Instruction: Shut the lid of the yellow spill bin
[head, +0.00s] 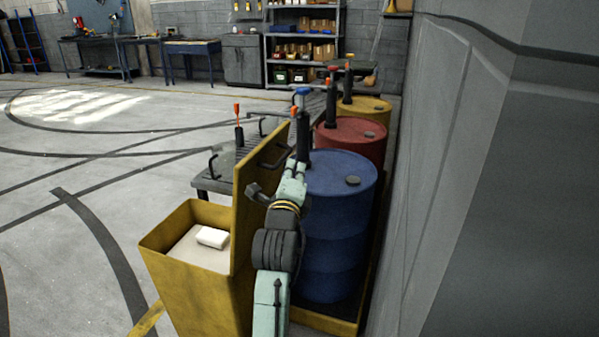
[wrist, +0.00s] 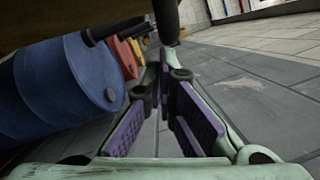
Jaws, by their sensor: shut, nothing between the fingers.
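The yellow spill bin (head: 195,285) stands open at the lower middle of the head view, with a white block (head: 212,237) on pale contents inside. Its yellow lid (head: 249,205) stands upright on the bin's right side, with a dark handle on its edge. My gripper (head: 295,167) is on the right side of the lid, between it and the blue drum. It is shut and empty. Whether it touches the lid cannot be told. In the wrist view its purple-padded fingers (wrist: 164,84) come together ahead, below a dark brownish surface along the top.
The blue drum (head: 338,215) stands close on the right, with a red drum (head: 352,138) and a yellow drum (head: 365,108) behind it. A grey wall (head: 470,200) borders the right. Dark low platforms (head: 213,183) lie beyond the bin. The floor (head: 60,250) at left is clear.

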